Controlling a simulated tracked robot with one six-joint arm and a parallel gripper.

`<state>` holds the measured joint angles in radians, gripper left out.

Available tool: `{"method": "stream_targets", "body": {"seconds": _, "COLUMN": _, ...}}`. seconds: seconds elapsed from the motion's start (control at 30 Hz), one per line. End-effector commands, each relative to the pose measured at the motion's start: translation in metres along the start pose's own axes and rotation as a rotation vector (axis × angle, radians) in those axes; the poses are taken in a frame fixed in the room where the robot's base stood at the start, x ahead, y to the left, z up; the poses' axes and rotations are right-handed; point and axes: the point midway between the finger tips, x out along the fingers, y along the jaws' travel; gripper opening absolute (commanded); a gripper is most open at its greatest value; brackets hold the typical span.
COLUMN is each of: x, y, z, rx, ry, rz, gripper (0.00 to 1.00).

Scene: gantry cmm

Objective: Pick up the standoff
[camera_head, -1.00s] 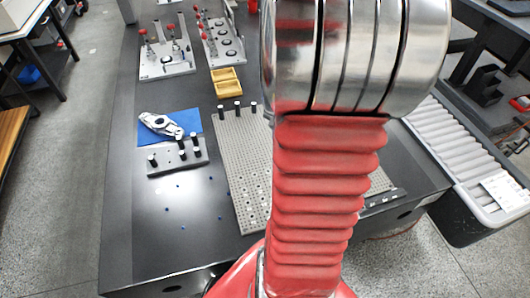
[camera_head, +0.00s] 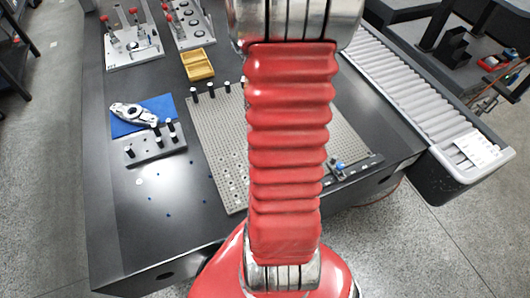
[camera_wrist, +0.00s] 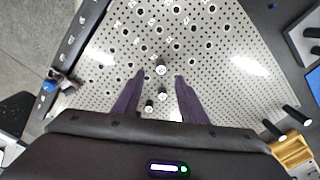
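Standoffs show as dark posts with pale tops. In the wrist view one standoff (camera_wrist: 161,69) stands on the perforated plate (camera_wrist: 225,85), between or just beyond the tips of my gripper (camera_wrist: 161,76); I cannot tell the height gap. Two more posts (camera_wrist: 162,94) (camera_wrist: 148,108) show nearer, between the fingers. My gripper is open, with two dark purple fingers apart and nothing held. In the head view several posts (camera_head: 211,91) stand along the plate's far left edge, and others stand on a dark block (camera_head: 156,146). My red-sleeved arm hides my gripper and much of the plate there.
A metal part (camera_head: 133,114) lies on a blue mat (camera_head: 165,106) left of the plate. A yellow tray (camera_head: 198,65) sits behind it, with clamp fixtures (camera_head: 133,47) farther back. A small blue-and-dark item (camera_head: 340,167) is at the plate's right edge. A roller conveyor (camera_head: 400,80) stands right.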

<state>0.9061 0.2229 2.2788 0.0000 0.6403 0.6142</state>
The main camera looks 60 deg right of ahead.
Motion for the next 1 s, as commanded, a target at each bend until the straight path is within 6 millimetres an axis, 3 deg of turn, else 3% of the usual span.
{"method": "stream_targets", "body": {"seconds": 0.23, "x": 0.029, "y": 0.0, "z": 0.001, "rx": 0.0, "ry": -0.002, "rz": 0.001, "gripper": 0.39}}
{"method": "stream_targets", "body": {"seconds": 0.77, "x": 0.037, "y": -0.001, "z": 0.001, "rx": -0.001, "ry": -0.001, "rz": 0.0, "gripper": 0.39}}
{"method": "stream_targets", "body": {"seconds": 1.0, "x": 0.059, "y": -0.003, "z": 0.002, "rx": -0.001, "ry": -0.002, "rz": 0.002, "gripper": 0.39}}
